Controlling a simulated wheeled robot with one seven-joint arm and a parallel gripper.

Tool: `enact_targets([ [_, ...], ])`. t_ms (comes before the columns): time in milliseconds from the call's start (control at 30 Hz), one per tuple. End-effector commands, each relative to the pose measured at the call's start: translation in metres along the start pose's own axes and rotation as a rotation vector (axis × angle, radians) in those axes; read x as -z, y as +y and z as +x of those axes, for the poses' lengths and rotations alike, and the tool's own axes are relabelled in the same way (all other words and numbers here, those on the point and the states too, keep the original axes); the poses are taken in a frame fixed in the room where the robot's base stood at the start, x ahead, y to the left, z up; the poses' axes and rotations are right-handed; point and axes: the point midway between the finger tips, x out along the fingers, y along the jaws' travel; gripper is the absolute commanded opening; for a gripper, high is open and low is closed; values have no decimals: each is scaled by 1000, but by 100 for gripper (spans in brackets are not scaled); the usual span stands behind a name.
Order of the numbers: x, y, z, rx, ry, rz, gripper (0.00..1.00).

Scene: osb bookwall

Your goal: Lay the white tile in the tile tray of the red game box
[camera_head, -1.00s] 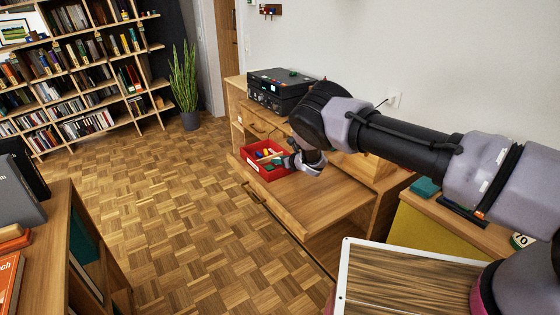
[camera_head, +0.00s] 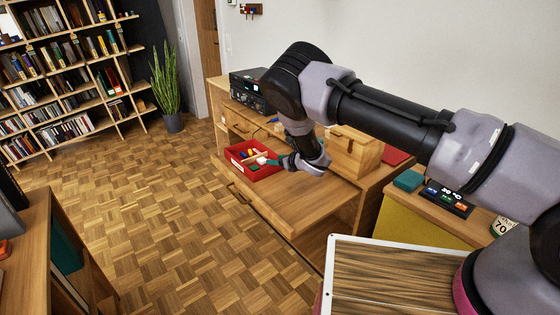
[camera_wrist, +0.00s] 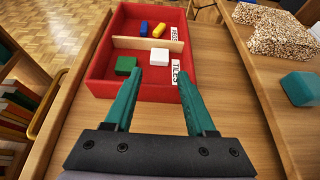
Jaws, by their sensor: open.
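The red game box (camera_head: 268,173) stands on the wooden shelf top, and it also fills the upper part of the wrist view (camera_wrist: 98,52). A wooden divider splits it. The white tile (camera_wrist: 159,57) is in the near compartment, beside the label reading TILES, close to the divider. It also shows small in the head view (camera_head: 261,161). My gripper (camera_wrist: 157,76) is open and empty, with its teal fingertips over the near part of the box. The tile is just past the fingertips, apart from them. In the head view my gripper (camera_head: 276,162) reaches in from the right.
A green tile (camera_wrist: 126,66) shares the near compartment. A blue piece (camera_wrist: 144,28) and a yellow piece (camera_wrist: 159,31) are in the far compartment. Bare wood lies right of the box.

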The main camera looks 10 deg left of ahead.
Motion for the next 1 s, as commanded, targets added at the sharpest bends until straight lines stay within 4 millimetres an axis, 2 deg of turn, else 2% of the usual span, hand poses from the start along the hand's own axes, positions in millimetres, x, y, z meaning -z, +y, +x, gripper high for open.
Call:
enact_targets([
  [133, 0, 0, -18, 1, 1, 1, 56],
  [400, -1, -1, -25, 2, -1, 3, 56],
  [500, -12, -12, -29, 29, -6, 57, 56],
  [567, -28, -28, -36, 70, -15, 140, 56],
  [667, -66, -68, -59, 171, -39, 371, 56],
  [800, -121, -134, -114, 333, -99, 803, 56],
  [867, -140, -158, -143, 391, -132, 989, 56],
  [1000, -177, -202, -216, 503, -221, 1412, 56],
])
